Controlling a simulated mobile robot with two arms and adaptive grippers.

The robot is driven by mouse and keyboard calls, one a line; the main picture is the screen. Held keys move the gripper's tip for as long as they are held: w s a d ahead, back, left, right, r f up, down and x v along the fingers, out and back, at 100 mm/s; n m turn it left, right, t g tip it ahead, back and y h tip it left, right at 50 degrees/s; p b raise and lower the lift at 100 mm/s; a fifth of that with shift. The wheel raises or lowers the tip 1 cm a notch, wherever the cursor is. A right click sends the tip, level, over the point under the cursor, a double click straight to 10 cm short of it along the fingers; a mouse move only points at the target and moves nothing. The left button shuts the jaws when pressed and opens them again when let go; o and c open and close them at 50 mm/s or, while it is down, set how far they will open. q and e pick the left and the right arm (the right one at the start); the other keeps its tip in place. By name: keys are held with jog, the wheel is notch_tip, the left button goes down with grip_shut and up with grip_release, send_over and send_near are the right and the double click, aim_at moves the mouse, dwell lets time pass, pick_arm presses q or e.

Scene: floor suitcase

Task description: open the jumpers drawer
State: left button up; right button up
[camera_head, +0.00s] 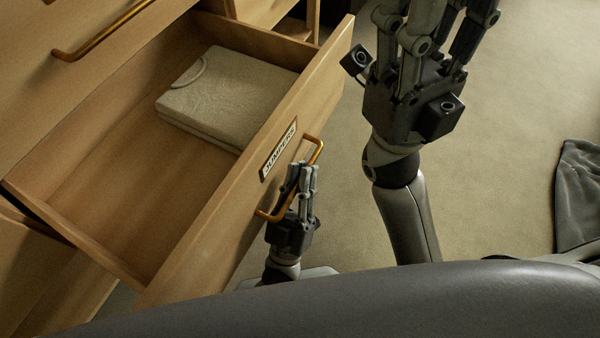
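The jumpers drawer (205,262) is pulled well out of the wooden dresser at the left. Its front bears a label reading JUMPERS (279,150) and a copper-coloured bar handle (318,152). A folded cream jumper (228,88) lies inside, toward the far end. My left gripper (303,176) is at the middle of the handle, its fingers close together around the bar and partly hiding it. My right gripper (430,22) is raised to the right of the drawer, with its fingers spread and empty; its fingertips are cut off by the top edge.
Another drawer front with a copper-coloured handle (100,38) is above the open drawer. A dark grey cloth-like item (578,195) lies on the carpet at the far right. The carpet (500,150) between it and my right arm is clear.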

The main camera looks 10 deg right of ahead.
pick_arm(q)
jog(key=o, duration=0.4)
jog(key=shift+s+f, duration=0.1)
jog(key=shift+f, duration=0.05)
jog(key=s+a, duration=0.2)
jog(key=s, duration=0.2)
jog(key=s+a, duration=0.2)
jog(key=s, duration=0.1)
jog(key=s+a, duration=0.2)
jog(key=s, duration=0.2)
jog(key=shift+s+f, duration=0.25)
jog(key=shift+s, duration=0.05)
jog(key=shift+w+d, duration=0.1)
jog(key=shift+f, duration=0.1)
